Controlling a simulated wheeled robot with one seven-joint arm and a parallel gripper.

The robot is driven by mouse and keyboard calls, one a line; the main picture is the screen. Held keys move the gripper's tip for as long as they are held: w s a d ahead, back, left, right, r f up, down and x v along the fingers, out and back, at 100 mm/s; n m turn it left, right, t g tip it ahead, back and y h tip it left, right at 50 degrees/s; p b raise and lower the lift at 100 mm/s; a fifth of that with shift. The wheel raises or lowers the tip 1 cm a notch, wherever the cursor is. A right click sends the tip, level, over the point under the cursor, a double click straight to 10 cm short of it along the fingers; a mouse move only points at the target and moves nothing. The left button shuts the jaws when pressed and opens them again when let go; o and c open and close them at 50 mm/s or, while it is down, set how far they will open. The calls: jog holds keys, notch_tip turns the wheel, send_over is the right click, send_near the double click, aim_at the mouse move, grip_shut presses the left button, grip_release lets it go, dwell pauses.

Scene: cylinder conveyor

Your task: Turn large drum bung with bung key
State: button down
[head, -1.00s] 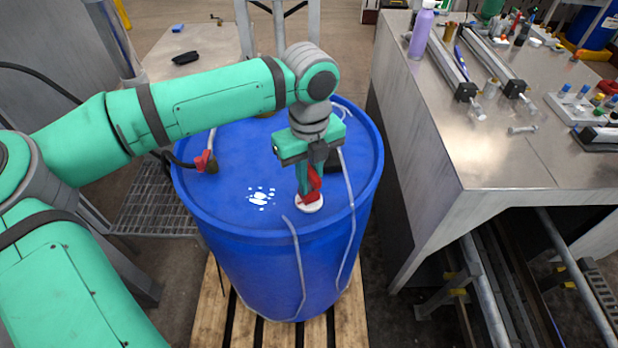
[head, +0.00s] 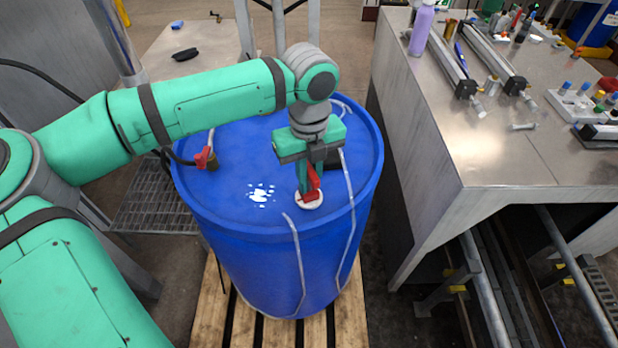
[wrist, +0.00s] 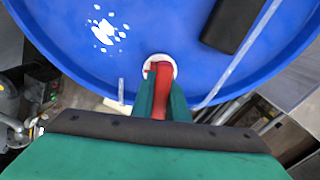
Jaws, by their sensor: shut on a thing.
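A large blue drum (head: 237,150) stands upright in the head view. A white round bung (head: 311,204) sits in its lid near the front edge; it also shows in the wrist view (wrist: 173,61). My gripper (head: 307,186) is shut on a red bung key (head: 315,180), which stands over the bung. In the wrist view the red key (wrist: 160,95) shows between my green fingers, its lower end at the bung. The fingers hide part of the key and bung, so I cannot tell how fully the key is seated.
A red valve (head: 204,157) stands on the lid at left. A metal workbench (head: 475,150) with bottles and parts stands at right. The drum stands on a wooden pallet (head: 225,310).

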jog(key=shift+m, duration=1.2)
jog(key=shift+m, duration=1.7)
jog(key=shift+m, duration=1.8)
jog(key=shift+m, duration=1.7)
